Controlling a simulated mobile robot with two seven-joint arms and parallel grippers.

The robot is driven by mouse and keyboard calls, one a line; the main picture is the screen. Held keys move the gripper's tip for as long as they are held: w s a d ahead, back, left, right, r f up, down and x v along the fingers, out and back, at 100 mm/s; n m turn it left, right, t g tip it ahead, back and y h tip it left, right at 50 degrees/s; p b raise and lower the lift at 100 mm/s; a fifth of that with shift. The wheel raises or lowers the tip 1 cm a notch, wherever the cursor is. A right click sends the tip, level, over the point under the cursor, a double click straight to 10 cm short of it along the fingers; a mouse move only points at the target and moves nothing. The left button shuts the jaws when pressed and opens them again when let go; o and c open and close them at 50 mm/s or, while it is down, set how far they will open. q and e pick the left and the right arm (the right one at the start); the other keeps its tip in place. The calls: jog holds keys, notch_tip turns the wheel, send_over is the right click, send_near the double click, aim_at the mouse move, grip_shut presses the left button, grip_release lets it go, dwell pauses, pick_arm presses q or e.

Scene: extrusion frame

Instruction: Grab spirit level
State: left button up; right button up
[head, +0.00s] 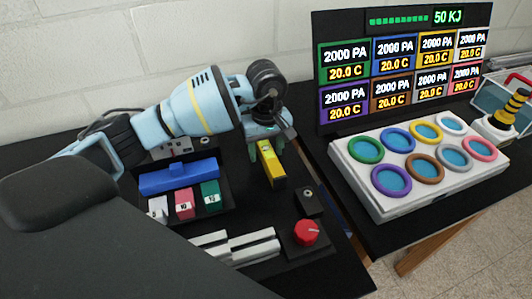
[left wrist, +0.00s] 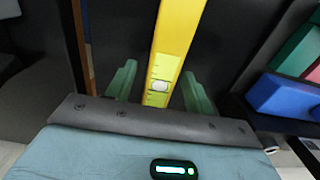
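The yellow spirit level (head: 271,167) lies on the black table in the head view, its far end under my left gripper. It also shows in the left wrist view (left wrist: 172,50), running up from between the fingers, with a pale vial near its lower end. My left gripper (head: 266,148) is open, with one green finger on each side of the level. In the left wrist view the left gripper (left wrist: 160,92) shows a gap between each finger and the level. Whether the fingertips reach down beside it is hard to tell. My right gripper is not in view.
A blue block (head: 178,178) and several coloured boxes stand left of the level. A red knob (head: 307,232) on a black box and white bars (head: 238,247) lie nearer. A white panel with coloured rings (head: 428,190) is on the right table, before a display board (head: 402,70).

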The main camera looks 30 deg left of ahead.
aim_at(266, 148)
pick_arm(q)
jog(key=c, duration=1.1)
jog(key=shift+o, duration=0.2)
jog(key=shift+r, duration=5.05)
